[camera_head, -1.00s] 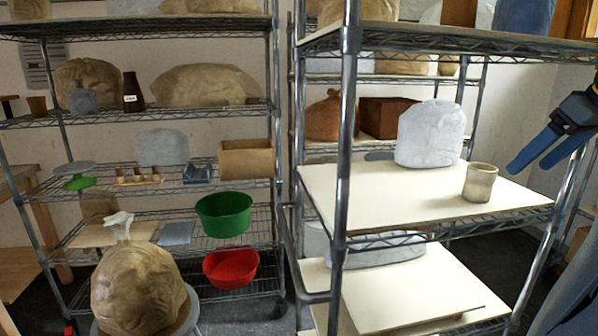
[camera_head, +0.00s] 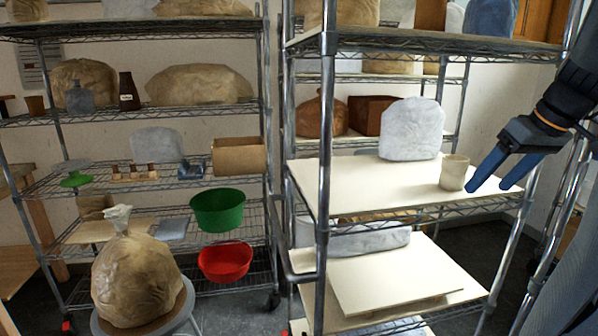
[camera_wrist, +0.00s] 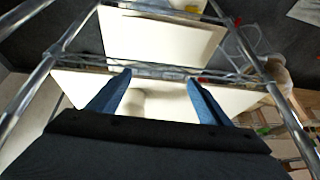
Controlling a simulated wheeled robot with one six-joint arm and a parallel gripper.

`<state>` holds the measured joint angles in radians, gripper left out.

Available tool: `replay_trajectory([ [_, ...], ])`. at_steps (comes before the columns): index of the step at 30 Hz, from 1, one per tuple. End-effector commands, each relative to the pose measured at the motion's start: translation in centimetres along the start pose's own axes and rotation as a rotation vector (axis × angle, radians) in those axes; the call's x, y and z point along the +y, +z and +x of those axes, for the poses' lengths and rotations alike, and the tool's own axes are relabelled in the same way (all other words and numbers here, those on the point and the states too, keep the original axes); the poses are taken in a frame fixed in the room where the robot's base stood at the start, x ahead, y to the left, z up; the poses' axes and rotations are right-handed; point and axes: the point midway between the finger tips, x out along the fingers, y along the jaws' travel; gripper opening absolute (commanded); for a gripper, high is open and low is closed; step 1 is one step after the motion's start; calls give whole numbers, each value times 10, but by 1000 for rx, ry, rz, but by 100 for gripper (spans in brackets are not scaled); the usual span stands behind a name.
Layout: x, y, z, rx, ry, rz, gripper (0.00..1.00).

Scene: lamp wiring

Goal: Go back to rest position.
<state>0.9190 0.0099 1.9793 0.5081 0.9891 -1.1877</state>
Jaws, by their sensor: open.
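My gripper (camera_head: 489,186) has two blue fingers. In the head view it is at the right, over the right end of the middle shelf of the near rack, its fingertips close to the right of a beige cup (camera_head: 454,172). In the wrist view my gripper (camera_wrist: 158,80) shows its fingers wide apart with nothing held between them. A pale round shape, likely the cup (camera_wrist: 131,103), shows between the fingers, close to the left one. The cup stands upright on the white shelf board (camera_head: 370,190); I cannot tell if a finger touches it.
The near rack's metal posts (camera_head: 325,150) and upper shelf (camera_head: 430,45) are close to my arm. A white wrapped bundle (camera_head: 412,128) stands behind the cup. A green bowl (camera_head: 218,211) and a red bowl (camera_head: 225,262) are on the left rack. A wrapped bag (camera_head: 137,280) sits on a stool.

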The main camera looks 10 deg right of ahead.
Motion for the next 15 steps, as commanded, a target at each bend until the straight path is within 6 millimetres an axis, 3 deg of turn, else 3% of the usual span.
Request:
replay_trajectory([
  [8,-68,10,69,-124,-29,44,72],
  [15,-166,46,142,-273,-12,63,72],
])
